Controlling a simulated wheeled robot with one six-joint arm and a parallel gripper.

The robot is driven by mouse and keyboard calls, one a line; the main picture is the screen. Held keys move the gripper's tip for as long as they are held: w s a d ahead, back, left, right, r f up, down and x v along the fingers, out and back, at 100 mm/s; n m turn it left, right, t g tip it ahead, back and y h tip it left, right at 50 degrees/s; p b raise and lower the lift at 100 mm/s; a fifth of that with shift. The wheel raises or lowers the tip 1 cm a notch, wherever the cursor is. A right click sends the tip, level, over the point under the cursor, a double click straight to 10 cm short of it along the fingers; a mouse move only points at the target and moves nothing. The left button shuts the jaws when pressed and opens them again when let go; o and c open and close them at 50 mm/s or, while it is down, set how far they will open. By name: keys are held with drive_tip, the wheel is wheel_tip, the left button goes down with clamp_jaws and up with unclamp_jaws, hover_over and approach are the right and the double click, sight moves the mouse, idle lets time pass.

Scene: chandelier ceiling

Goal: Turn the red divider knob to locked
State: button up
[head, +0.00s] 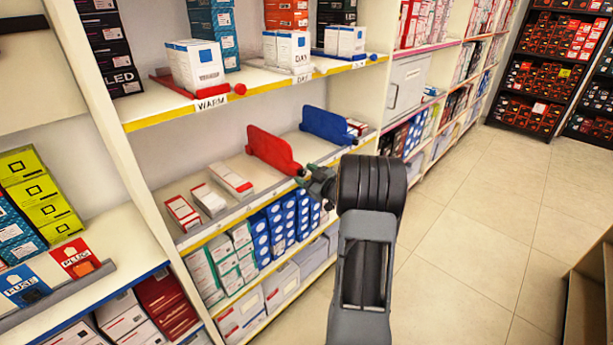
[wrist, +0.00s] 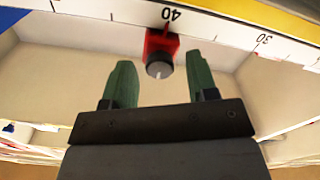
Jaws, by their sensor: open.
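The red divider (head: 272,150) stands upright on the middle shelf in the head view. In the wrist view a red block (wrist: 160,43) sits at the shelf's scale strip near the 40 mark. A round grey knob (wrist: 158,68) with a pale line faces me on it. The green fingers of my gripper (wrist: 159,72) are open, one on each side of the knob, with visible gaps. The knob's lock setting cannot be read.
A blue divider (head: 326,126) stands farther right on the same shelf. Small white-and-red boxes (head: 230,180) lie left of the red divider. The upper shelf (head: 160,113) holds boxes above. The tiled floor (head: 470,220) to the right is clear.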

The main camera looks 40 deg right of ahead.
drive_tip(key=c, duration=0.9)
drive_tip(key=shift+r+m+p, duration=0.1)
drive_tip(key=shift+m+p, duration=0.2)
drive_tip(key=shift+p, duration=0.05)
drive_tip(key=m+p, duration=0.2)
drive_tip(key=m, duration=0.1)
drive_tip(key=shift+r+p, duration=0.1)
drive_tip(key=shift+p, duration=0.25)
drive_tip(key=m+p, duration=0.4)
drive_tip(key=m, duration=0.1)
drive_tip(key=shift+m, duration=0.3)
drive_tip(key=m+p, duration=0.3)
drive_tip(key=m, duration=0.2)
drive_tip(key=shift+d, duration=0.1)
drive_tip(key=shift+f+m+p, duration=0.2)
drive_tip(key=shift+m+p, duration=0.8)
drive_tip(key=shift+m, duration=0.7)
